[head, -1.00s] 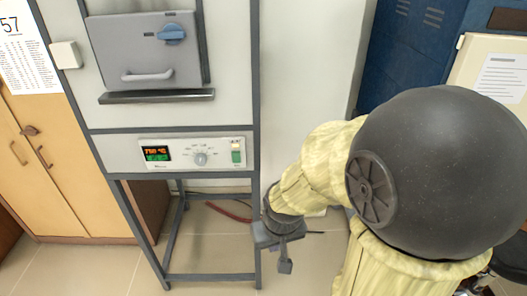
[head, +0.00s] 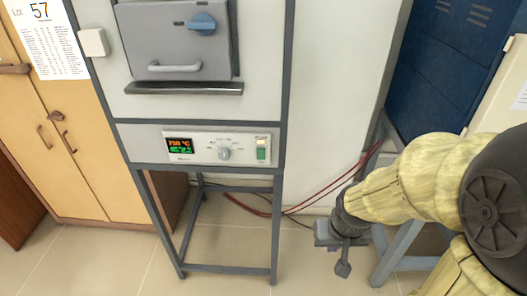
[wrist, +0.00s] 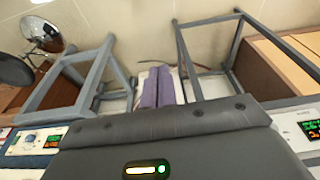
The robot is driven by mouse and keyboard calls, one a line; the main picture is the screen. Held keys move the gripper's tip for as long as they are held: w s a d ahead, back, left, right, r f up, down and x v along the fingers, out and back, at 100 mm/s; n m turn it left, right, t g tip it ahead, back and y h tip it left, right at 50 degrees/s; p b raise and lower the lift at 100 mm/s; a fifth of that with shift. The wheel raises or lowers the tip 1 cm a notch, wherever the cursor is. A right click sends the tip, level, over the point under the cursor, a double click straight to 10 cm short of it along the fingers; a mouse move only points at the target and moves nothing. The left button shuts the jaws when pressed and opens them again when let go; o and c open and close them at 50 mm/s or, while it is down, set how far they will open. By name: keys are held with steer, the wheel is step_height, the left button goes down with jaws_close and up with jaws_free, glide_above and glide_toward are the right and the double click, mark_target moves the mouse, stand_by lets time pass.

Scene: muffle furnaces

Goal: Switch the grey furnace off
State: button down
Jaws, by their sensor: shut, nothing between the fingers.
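The grey furnace (head: 172,40) stands at left centre in the head view, its grey door closed with a blue latch. Its control panel (head: 205,158) below has a lit display (head: 180,147), orange over green, a round knob (head: 224,154) and a green rocker switch (head: 262,150) at the right end. Part of a panel with a lit display (wrist: 314,131) shows at the right edge of the wrist view, upside down. My gripper (head: 342,269) hangs below and right of the panel, apart from it. Its fingers (wrist: 158,88) are together and empty.
The furnace's open stand (head: 228,268) is below the panel. A second stand (head: 397,252) is partly behind my arm; another control panel (wrist: 32,140) shows at left in the wrist view. Red cables (head: 330,190) hang behind. A wooden cabinet (head: 75,150) stands left. Floor before the furnace looks clear.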

steer(key=shift+w, duration=0.15)
steer(key=w+a+f+n+t+y+p, duration=0.1)
steer(key=w+a+n+t+y, duration=0.4)
steer(key=w+a, duration=1.2)
steer(key=w+t+y, duration=0.2)
steer(key=w+t, duration=0.1)
steer(key=shift+w+a+t, duration=0.15)
steer(key=shift+w+t, duration=0.15)
steer(key=shift+w, duration=0.1)
steer(key=shift+w+p, duration=0.15)
steer(key=shift+p, duration=0.2)
steer(key=p, duration=0.4)
glide_toward(262, 159)
steer(key=shift+w+a+f, duration=0.1)
steer(key=shift+w+a, duration=0.4)
steer(key=shift+a, duration=0.25)
steer(key=shift+w+a+r, duration=0.1)
steer(key=shift+w+a, duration=0.4)
steer(key=shift+a, duration=0.3)
steer(key=shift+w+a+f, duration=0.1)
steer(key=shift+w+a, duration=0.35)
steer(key=shift+a, duration=0.3)
